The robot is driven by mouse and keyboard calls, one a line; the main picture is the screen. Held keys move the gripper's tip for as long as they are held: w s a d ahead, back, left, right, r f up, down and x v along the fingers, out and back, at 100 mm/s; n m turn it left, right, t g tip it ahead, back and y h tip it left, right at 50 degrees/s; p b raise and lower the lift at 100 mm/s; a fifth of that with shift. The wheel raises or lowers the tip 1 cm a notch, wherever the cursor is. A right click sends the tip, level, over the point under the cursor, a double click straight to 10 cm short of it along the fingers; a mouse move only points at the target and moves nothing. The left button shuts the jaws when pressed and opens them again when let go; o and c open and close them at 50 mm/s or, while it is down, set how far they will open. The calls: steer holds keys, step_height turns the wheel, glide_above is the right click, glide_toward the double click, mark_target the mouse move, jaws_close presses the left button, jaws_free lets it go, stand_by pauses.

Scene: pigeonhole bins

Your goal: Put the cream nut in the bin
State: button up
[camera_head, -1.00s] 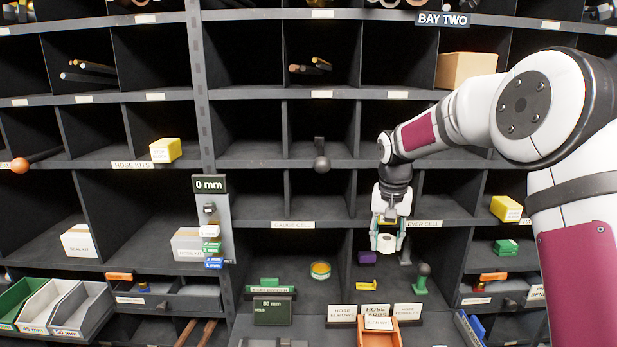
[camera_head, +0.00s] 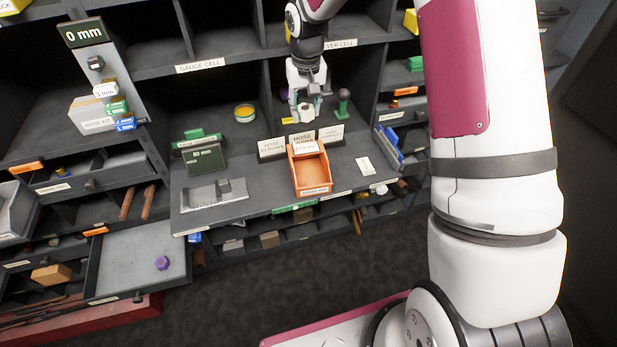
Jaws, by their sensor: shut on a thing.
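My gripper (camera_head: 303,112) points down in front of the cell right of the gauge cell. It is shut on the small, pale cream nut (camera_head: 305,108), whose sides the fingers partly hide. An orange open-topped bin (camera_head: 312,182) stands on the counter below and slightly right of my gripper in the picture. A label card is at its back edge. The inside I can see looks empty. The nut is apart from the bin.
White label cards (camera_head: 272,148) stand behind the bin. A round yellow-topped tin (camera_head: 244,113) and a grey gauge tray (camera_head: 214,194) are to the left. An open drawer (camera_head: 120,258) holds a purple piece.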

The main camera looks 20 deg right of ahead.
steer(key=s+f+n, duration=0.3)
steer(key=s+f, duration=0.2)
steer(key=f, duration=0.6)
glide_above(310, 181)
steer(key=f, duration=0.5)
steer(key=shift+s, duration=0.4)
steer(key=shift+w+f, duration=0.1)
steer(key=shift+f, duration=2.15)
steer(key=shift+f, duration=0.15)
steer(key=o, duration=1.1)
steer(key=shift+c, duration=0.2)
